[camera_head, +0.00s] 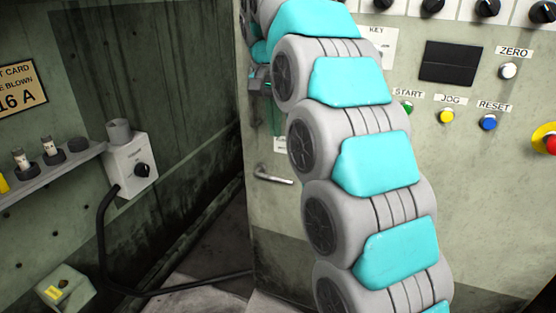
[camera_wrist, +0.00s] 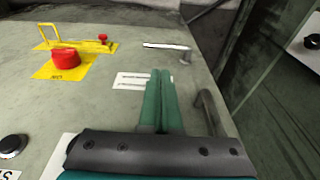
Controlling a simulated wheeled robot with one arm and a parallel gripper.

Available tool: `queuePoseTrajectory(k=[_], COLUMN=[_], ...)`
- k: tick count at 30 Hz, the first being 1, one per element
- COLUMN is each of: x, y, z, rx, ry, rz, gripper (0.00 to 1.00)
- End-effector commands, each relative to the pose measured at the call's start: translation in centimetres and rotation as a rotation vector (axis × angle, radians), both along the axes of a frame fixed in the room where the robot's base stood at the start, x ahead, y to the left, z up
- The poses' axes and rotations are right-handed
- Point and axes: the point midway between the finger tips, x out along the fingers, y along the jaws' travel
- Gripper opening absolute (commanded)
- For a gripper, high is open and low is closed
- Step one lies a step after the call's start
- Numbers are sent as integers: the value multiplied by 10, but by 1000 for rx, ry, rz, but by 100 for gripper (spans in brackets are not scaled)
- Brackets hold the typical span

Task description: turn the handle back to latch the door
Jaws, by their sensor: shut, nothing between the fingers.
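The door (camera_head: 266,215) is a grey-green panel with stained paint. Its metal lever handle (camera_head: 273,175) lies near the left edge, roughly level and pointing right, with a slight downward tilt. The handle also shows at the top of the wrist view (camera_wrist: 168,47), pivot on the right. My gripper (camera_wrist: 162,73) has its green fingers together, with nothing between them. The fingertips are beside a white label and apart from the handle. In the head view my gripper (camera_head: 275,122) is above the handle, partly hidden by my arm. Whether the door is latched cannot be told.
A grey bar (camera_wrist: 207,112) stands close to the right of my fingers. A red knob (camera_wrist: 65,60) on a yellow plate is at left. A control panel with buttons (camera_head: 447,116) is right of my arm. A switch box (camera_head: 131,165) and shelf (camera_head: 50,170) are on the left wall.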

Motion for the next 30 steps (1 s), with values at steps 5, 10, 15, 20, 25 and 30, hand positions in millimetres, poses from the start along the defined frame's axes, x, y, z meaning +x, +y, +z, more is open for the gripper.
queuePoseTrajectory(k=[5,10,15,20,25,30], x=[3,6,10,15,20,24], y=[0,-2,-4,-4,-5,-6], z=[-24,-39,-60,-84,-109,-127], rx=[-1,-1,-1,-2,-1,-2], ry=[1,4,4,4,4,4], rz=[1,1,1,1,2,0], gripper=[0,0,0,0,0,0])
